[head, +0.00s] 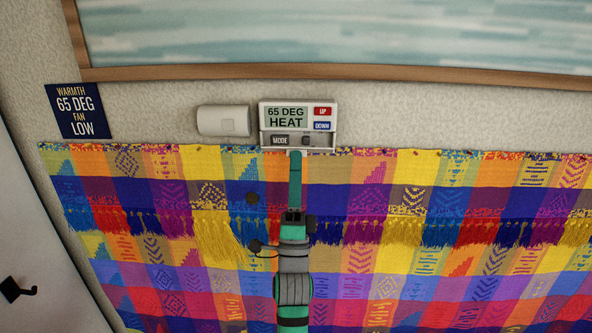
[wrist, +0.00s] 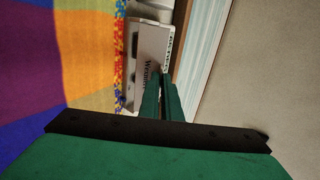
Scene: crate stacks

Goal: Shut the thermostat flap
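The thermostat (head: 284,117) is a white wall unit in the head view, reading 65 DEG HEAT, with a red UP and a blue DOWN button. Its MODE button row below shows uncovered. The flap (head: 322,150) appears as a pale strip along the unit's lower edge, lowered and seen nearly edge-on. In the wrist view the flap looks like a white lettered panel (wrist: 150,48). My gripper (head: 295,156) is just below the thermostat, its tips at the flap's lower edge; contact is unclear. Its green fingers (wrist: 161,100) are together with nothing visible between them.
A white wall box (head: 223,120) is left of the thermostat, and a dark sign (head: 76,110) reads WARMTH 65 DEG FAN LOW. A wood-framed picture (head: 330,72) hangs above. A fringed, colourful textile (head: 430,200) covers the wall below. A black hook (head: 18,289) is at lower left.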

